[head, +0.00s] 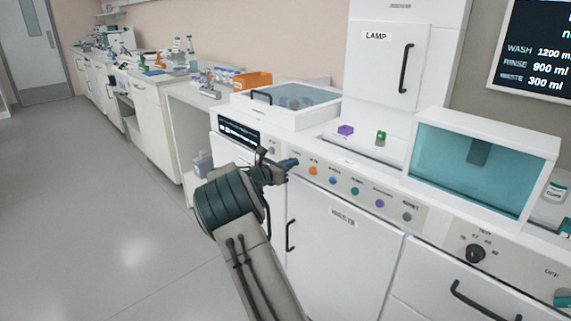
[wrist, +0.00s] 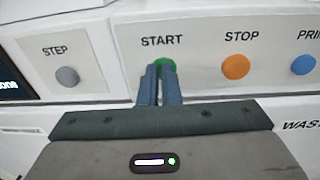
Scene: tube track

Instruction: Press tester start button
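The green START button (wrist: 166,65) is on the white front panel in the wrist view, under the label START. My gripper (wrist: 160,72) is directly in front of it, its two blue fingers side by side and closed together with nothing seen between them. The fingertips overlap the lower left of the button; I cannot tell whether they touch it. In the head view my gripper (head: 290,163) reaches the panel left of the orange button, and the START button is hidden behind it.
A grey STEP button (wrist: 67,76) is to the left. An orange STOP button (wrist: 236,66) and a blue button (wrist: 303,64) are to the right. A teal-windowed box (head: 475,165) stands on the counter at right. The grey floor (head: 110,230) at left is clear.

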